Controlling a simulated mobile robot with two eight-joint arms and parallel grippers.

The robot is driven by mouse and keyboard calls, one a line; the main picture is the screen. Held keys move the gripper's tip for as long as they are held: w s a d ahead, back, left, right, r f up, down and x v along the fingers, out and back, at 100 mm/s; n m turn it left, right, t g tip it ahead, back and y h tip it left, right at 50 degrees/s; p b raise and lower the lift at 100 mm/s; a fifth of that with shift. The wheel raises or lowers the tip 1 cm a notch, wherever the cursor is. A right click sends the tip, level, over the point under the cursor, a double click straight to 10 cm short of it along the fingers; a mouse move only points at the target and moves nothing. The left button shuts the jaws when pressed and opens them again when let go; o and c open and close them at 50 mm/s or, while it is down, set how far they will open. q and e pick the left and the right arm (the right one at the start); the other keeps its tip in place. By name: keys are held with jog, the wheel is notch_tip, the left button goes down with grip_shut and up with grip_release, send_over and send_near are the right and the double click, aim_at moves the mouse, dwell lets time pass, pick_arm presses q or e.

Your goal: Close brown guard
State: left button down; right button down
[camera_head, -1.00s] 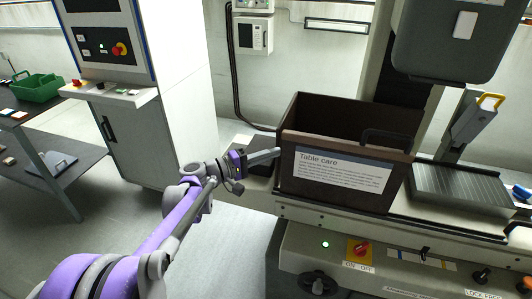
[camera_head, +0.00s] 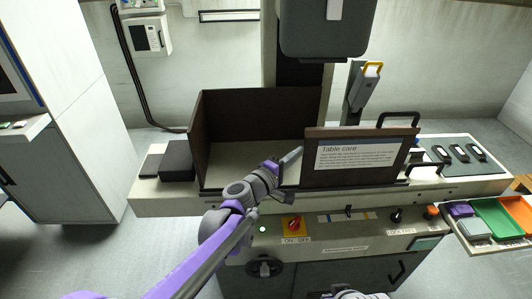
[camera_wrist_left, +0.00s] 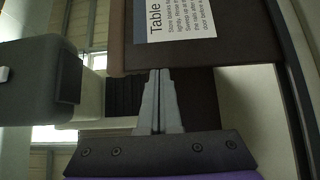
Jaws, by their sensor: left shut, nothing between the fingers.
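The brown guard (camera_head: 309,128) stands on the machine bed, with a brown back and left wall. Its front panel (camera_head: 360,178), bearing a "Table care" label, sits at the right, so the left part of the front is uncovered. A black handle (camera_head: 398,116) rises at the panel's right end. My left gripper (camera_head: 296,153) is shut and empty, its fingertips at the panel's left edge. In the left wrist view the shut fingers (camera_wrist_left: 157,74) point at the edge of the panel (camera_wrist_left: 220,50); I cannot tell whether they touch.
A grey machine head (camera_head: 325,30) hangs above the guard. Dark blocks (camera_head: 176,160) stand left of it. A control front with a red switch (camera_head: 293,223) lies below. Coloured trays (camera_head: 497,216) sit at the right. The bed inside the guard is clear.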

aim_at(315, 150)
pick_arm(q)
jog(key=d, duration=0.4)
jog(key=shift+d, duration=0.25)
